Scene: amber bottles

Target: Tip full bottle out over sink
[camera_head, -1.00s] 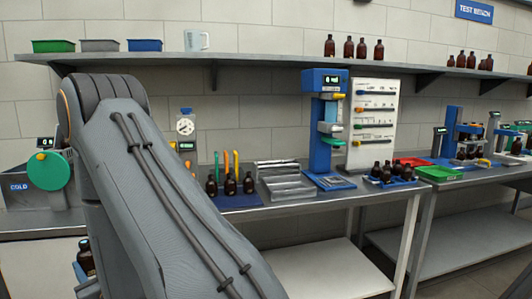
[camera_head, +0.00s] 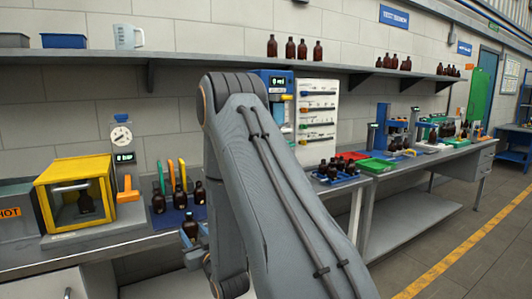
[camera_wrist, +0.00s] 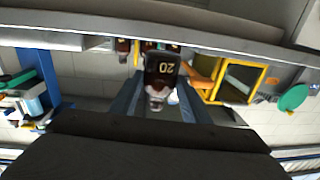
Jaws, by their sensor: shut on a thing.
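My gripper (camera_wrist: 160,88) is shut on a dark amber bottle (camera_wrist: 163,68) marked 20 in the wrist view, with one finger at each side. That view is upside down, so the bottle is about upright, its neck toward the picture's bottom. In the head view a dark bottle (camera_head: 191,227), seemingly this one, shows left of my arm in front of the bench edge. My arm hides most of the gripper there. I cannot make out a sink in either view.
Several amber bottles (camera_head: 158,201) stand on a blue mat on the bench. A yellow-framed box (camera_head: 75,195) with a bottle inside is left of them. A blue tray of bottles (camera_head: 333,177) and a green tray (camera_head: 376,167) lie to the right. Open floor (camera_head: 460,235) is at right.

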